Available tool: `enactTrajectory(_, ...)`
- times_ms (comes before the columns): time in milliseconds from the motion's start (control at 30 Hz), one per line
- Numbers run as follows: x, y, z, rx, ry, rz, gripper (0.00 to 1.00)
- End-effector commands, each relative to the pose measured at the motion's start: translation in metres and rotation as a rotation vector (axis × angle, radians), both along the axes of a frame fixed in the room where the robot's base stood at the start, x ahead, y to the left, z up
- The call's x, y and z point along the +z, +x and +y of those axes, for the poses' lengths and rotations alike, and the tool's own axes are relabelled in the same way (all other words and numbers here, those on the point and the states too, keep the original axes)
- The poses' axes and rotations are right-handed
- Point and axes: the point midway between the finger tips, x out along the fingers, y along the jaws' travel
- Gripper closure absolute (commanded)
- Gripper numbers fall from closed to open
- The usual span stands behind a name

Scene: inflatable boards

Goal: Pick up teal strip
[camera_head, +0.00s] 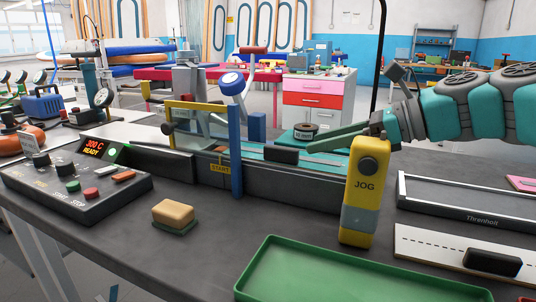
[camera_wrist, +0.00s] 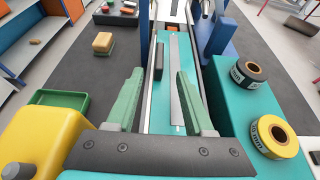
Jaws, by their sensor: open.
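A long teal strip (camera_wrist: 160,108) lies in the channel of the welding machine in the wrist view. A narrow grey band (camera_wrist: 185,85) runs lengthwise over it. In the head view a thin part of the teal strip (camera_head: 318,157) shows beyond the yellow JOG pendant. My gripper (camera_wrist: 157,80) has its two green fingers apart, one on each side of the channel, with nothing held between them. In the head view my gripper (camera_head: 308,148) reaches in from the right over the channel. Whether the fingertips touch the strip cannot be told.
The yellow JOG pendant (camera_head: 364,190) stands close to my gripper. A blue post (camera_head: 236,150) and yellow frame rise left of it. A dark roll (camera_wrist: 248,70) and a yellow roll (camera_wrist: 274,136) sit right of the channel. A green tray (camera_head: 350,278) lies in front.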

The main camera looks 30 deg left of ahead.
Motion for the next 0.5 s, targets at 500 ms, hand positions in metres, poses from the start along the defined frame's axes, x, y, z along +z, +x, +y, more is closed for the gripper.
enactTrajectory(500,-0.016,-0.007,0.051,0.002,-0.002,0.000,0.47)
